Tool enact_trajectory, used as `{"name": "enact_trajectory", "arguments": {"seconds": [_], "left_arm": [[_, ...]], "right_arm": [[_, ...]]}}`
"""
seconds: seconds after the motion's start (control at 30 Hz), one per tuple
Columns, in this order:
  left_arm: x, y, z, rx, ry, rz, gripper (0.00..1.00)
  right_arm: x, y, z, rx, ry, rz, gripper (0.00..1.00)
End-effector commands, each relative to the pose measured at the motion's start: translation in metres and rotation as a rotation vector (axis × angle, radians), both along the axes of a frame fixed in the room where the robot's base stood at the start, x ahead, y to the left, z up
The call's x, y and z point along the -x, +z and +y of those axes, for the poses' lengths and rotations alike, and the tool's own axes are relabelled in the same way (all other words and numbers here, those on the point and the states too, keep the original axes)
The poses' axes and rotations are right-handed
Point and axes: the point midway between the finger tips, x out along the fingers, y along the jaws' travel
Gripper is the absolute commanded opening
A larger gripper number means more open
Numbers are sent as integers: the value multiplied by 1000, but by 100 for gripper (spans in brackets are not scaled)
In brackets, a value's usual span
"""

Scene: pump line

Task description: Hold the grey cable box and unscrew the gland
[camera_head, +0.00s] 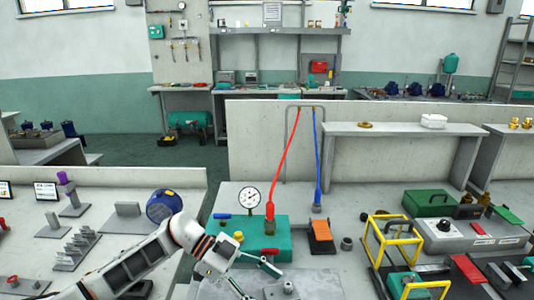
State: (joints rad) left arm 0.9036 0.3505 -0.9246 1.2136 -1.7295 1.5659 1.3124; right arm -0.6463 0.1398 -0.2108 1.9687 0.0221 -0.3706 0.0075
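A small grey box-like part (275,293) sits at the bottom edge of the picture, with a short round fitting (288,286) on top. It looks like the cable box and its gland, but it is too small and cut off to be sure. My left gripper (256,279) is just left of and above this part. Its two fingers are spread apart, with nothing visible between them. I cannot tell whether either finger touches the part. My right gripper is out of view.
An orange-topped part (320,231) and yellow frame (395,237) are right. A blue round part (163,206) lies behind my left arm.

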Motion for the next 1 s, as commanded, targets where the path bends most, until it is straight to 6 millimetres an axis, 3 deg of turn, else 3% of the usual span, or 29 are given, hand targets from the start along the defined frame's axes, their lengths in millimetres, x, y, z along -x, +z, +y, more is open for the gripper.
{"name": "enact_trajectory", "arguments": {"seconds": [0.3, 0.67, 0.9, 1.0], "left_arm": [[7, -14, -24, -1, 0, 1, 65], [8, -16, -27, 0, 0, 1, 65], [8, -16, -27, -1, 0, 0, 27], [8, -16, -27, -1, 0, 1, 27]], "right_arm": [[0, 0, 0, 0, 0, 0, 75], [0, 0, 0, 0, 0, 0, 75], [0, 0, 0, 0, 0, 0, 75], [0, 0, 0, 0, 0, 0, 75]]}}
